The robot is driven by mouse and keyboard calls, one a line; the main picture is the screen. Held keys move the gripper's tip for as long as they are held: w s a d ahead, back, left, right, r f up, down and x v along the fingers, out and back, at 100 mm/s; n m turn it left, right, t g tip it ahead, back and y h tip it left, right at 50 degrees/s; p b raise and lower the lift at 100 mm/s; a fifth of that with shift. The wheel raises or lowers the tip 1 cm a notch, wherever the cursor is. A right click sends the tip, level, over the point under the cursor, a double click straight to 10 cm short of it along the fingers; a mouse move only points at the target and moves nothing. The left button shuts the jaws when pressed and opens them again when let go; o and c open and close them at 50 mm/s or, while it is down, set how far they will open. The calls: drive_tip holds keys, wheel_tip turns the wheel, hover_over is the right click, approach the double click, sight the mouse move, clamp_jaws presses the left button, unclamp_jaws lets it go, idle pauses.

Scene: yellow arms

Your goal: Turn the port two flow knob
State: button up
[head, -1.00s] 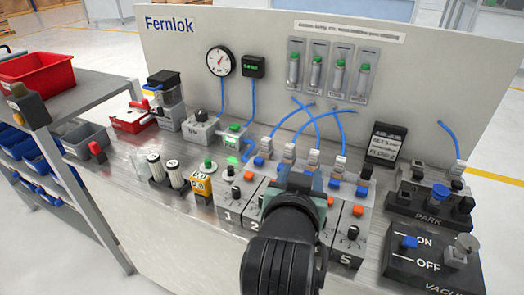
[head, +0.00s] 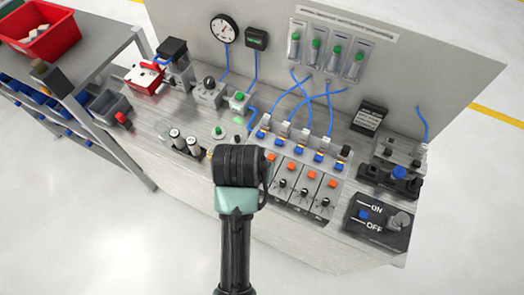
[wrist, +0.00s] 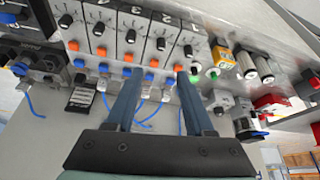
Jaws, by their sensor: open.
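In the wrist view, which is upside down, the port two flow knob (wrist: 162,43) is a small black knob on a pale numbered module, with an orange button below it. My gripper (wrist: 157,73) is open and empty. Its two blue-grey fingers point at the row of modules, with the port two knob just beyond the tips and between them; I see no contact. The port one knob (wrist: 191,50) is just right of the right finger. In the head view my arm hides my gripper and the lowest-numbered modules; several port knobs (head: 303,194) show to its right.
Blue hoses (head: 303,100) rise behind the port row to the back panel. An ON/OFF panel (head: 378,222) stands at the right. White-topped cylinders (head: 193,146) stand left of my arm. A shelf with a red bin (head: 38,38) is at the far left.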

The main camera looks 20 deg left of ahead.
drive_tip(key=x, duration=0.8)
drive_tip(key=p+x, duration=0.1)
drive_tip(key=x, duration=0.3)
drive_tip(key=shift+s+f, duration=0.3)
drive_tip(key=shift+f, duration=0.1)
drive_tip(key=shift+c, duration=0.2)
clamp_jaws()
